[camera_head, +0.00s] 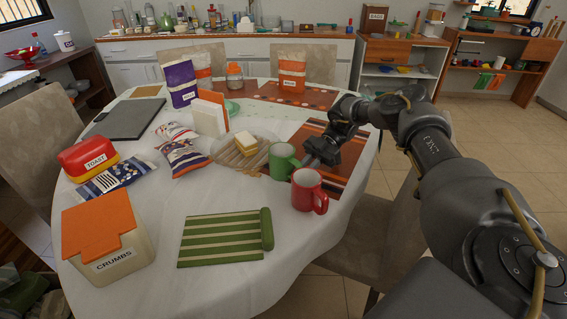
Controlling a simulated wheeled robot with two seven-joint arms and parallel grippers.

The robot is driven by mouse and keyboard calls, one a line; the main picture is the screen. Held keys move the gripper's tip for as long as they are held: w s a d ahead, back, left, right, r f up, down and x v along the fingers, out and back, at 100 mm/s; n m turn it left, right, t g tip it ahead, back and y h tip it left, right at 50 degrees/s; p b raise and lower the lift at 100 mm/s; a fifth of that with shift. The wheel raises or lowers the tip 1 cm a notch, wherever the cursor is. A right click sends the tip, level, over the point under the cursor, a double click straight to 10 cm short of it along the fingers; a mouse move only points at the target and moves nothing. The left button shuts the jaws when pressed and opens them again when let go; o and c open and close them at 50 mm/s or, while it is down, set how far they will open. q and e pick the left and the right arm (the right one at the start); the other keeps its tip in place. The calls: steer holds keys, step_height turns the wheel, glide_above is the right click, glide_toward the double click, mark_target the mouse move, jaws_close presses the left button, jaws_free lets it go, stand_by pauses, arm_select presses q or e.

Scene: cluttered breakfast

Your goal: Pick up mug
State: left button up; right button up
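A green mug (283,162) stands upright on the round table, right of the middle. A red mug (306,191) stands upright just in front and to the right of it, its handle facing right. My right gripper (309,160) reaches in from the right, with its fingertips close to the right side of the green mug and behind the red mug. The fingertips are small and dark, so I cannot tell whether they touch the green mug or are open or shut. My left gripper is not in view.
Chairs surround the table (180,292).

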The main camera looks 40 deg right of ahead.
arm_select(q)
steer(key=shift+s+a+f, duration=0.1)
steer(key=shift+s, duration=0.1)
arm_select(e)
steer(key=shift+s+a+f, duration=0.1)
steer(key=shift+a, duration=0.25)
jaws_close()
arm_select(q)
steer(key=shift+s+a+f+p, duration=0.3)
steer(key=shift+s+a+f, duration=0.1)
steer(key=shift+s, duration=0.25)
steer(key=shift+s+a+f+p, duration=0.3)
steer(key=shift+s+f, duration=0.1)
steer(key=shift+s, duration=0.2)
arm_select(e)
step_height(320, 180, up, 10)
